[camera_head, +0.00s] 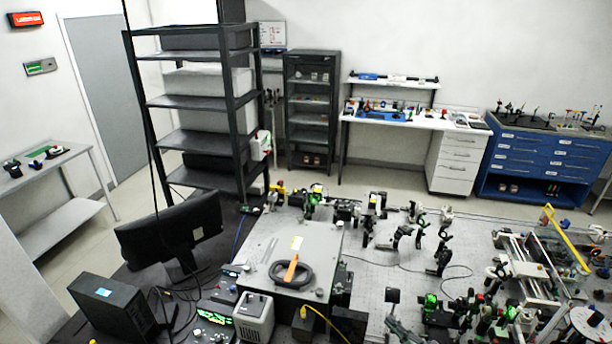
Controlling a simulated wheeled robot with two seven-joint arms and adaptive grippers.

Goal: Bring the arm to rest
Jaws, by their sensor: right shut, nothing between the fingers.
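My right gripper (394,322) shows only as a small dark shape at the bottom edge, right of the middle, among the parts on the optical table (372,272). It is shut with nothing in its fingers. It is hard to tell apart from the dark mounts around it, and I cannot tell whether it touches any of them. Most of the right arm is out of the picture. My left gripper is not in view.
Several optic mounts (443,258) crowd the optical table. A grey box (262,248) with a black cable coil stands left of them, beside a monitor (172,232). A frame with a yellow bar (566,236) stands at the right. Shelves (196,103) and a blue cabinet (540,160) stand behind.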

